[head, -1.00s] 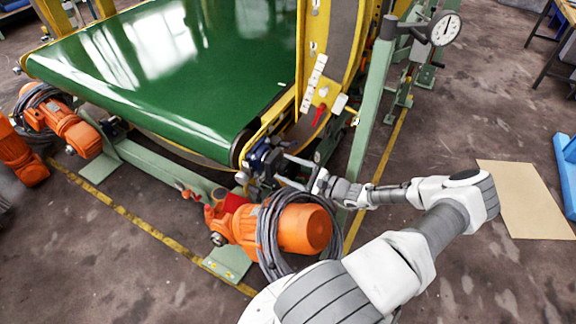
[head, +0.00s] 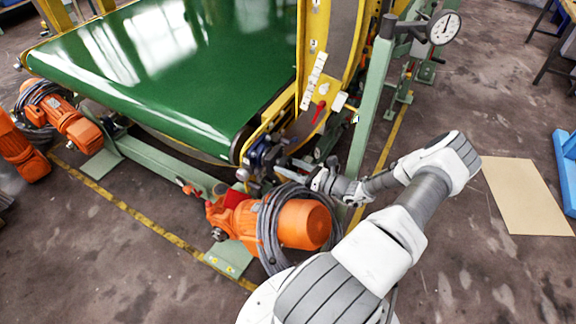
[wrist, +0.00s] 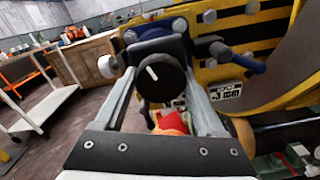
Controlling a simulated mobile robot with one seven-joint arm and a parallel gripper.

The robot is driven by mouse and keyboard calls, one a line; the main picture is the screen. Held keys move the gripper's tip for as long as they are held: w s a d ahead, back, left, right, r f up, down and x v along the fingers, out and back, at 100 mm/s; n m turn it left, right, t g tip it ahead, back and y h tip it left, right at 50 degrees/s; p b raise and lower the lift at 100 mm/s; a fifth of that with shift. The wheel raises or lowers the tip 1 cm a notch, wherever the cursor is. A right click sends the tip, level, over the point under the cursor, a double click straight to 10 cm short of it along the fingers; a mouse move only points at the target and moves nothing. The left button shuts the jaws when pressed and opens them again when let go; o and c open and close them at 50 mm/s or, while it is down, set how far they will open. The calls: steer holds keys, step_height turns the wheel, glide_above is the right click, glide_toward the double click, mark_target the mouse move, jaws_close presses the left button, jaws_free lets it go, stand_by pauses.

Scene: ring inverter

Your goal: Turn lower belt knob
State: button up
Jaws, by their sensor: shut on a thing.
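The lower belt knob (wrist: 163,80) is a round black knob with a short white mark, tilted a little from upright, in the middle of the wrist view. My gripper (wrist: 158,58) has one grey finger on each side of it and is shut on it. In the head view my gripper (head: 279,168) is at the blue mount (head: 260,153) by the lower right corner of the green belt (head: 170,75). The knob is too small and covered to make out there.
An orange motor (head: 303,224) with coiled grey cable sits just below my forearm.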

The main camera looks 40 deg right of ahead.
steer(key=shift+m, duration=1)
steer(key=o, duration=1.3)
steer(key=shift+o, duration=0.2)
steer(key=v, duration=1.7)
steer(key=shift+s, duration=0.2)
